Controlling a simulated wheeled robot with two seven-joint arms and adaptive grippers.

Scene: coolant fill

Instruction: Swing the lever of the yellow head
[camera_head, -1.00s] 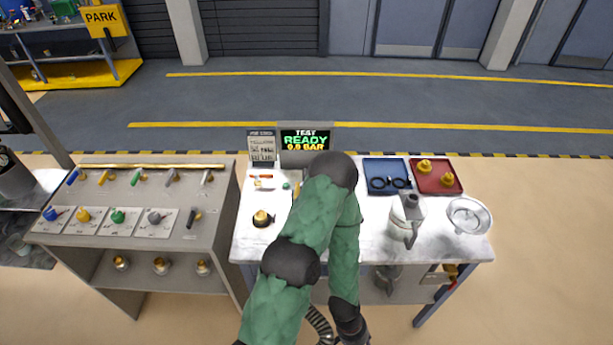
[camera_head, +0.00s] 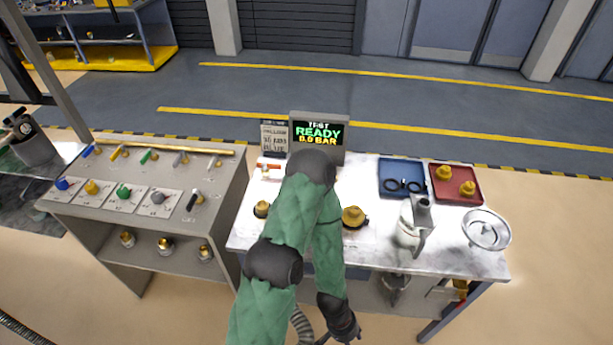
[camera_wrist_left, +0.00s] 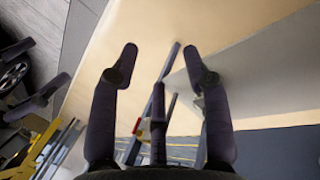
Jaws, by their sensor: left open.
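The yellow head (camera_head: 92,187) sits on a white plate on the grey stand's sloped top at left, between a blue head (camera_head: 63,184) and a green head (camera_head: 123,192). Its lever is too small to make out clearly. My left arm bends over the bench. My left gripper (camera_head: 338,332) hangs in front of the bench at the bottom edge, well right of the yellow head. In the left wrist view it (camera_wrist_left: 160,65) is open, with nothing between its fingers. Dark finger-like parts at that view's left edge may be my right gripper; their state is unclear.
A marble-topped bench (camera_head: 375,250) holds a screen (camera_head: 318,133), blue tray (camera_head: 384,164), red tray (camera_head: 482,196), metal jug (camera_head: 412,230) and glass dish (camera_head: 486,230). Coloured levers line the stand's back. A gap separates stand and bench lower down. Brass fittings sit on its shelf.

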